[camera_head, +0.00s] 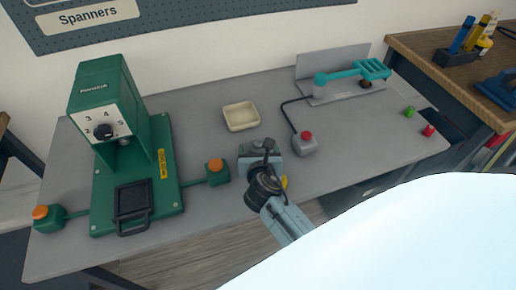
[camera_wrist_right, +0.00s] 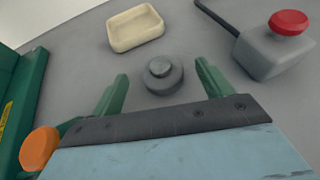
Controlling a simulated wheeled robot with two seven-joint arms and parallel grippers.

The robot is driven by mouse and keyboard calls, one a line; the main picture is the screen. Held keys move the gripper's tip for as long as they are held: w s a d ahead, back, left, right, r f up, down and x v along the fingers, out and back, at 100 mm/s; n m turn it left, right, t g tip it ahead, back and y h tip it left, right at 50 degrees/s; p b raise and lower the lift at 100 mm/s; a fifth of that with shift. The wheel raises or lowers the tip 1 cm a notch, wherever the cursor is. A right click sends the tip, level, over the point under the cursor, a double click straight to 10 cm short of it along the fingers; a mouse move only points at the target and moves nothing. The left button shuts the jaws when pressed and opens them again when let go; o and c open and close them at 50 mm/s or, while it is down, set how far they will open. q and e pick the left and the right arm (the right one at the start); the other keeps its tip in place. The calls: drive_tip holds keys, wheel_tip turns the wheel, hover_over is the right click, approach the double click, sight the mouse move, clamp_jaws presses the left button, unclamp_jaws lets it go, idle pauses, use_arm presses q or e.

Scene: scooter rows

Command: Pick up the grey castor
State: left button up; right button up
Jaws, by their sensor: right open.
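The grey castor (camera_wrist_right: 162,75) is a round, dark grey piece with a smaller raised cap. It is on the grey tabletop in the right wrist view. My right gripper (camera_wrist_right: 163,88) is open, with one green finger on each side of the castor and gaps between fingers and castor. In the head view my right gripper (camera_head: 262,152) is over the middle of the table and largely hides the castor. My left gripper is not in view.
A cream tray (camera_head: 241,116) lies just beyond the gripper. A green press (camera_head: 125,150) with orange buttons stands left. A grey box with a red button (camera_head: 305,143) and cable is to the right. A teal-handled tool (camera_head: 345,76) is farther back.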

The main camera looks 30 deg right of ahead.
sight(258, 144)
drive_tip(key=shift+w+d+f, duration=0.15)
drive_tip(key=shift+w+d, duration=0.05)
drive_tip(key=shift+w, duration=0.15)
drive_tip(key=b+x, duration=0.1)
drive_tip(key=x, duration=0.3)
drive_tip(key=shift+w+d, duration=0.1)
drive_tip(key=shift+w, duration=0.05)
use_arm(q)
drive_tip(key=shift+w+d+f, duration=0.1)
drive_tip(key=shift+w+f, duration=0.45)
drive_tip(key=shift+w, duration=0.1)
use_arm(e)
drive_tip(key=c, duration=1.1)
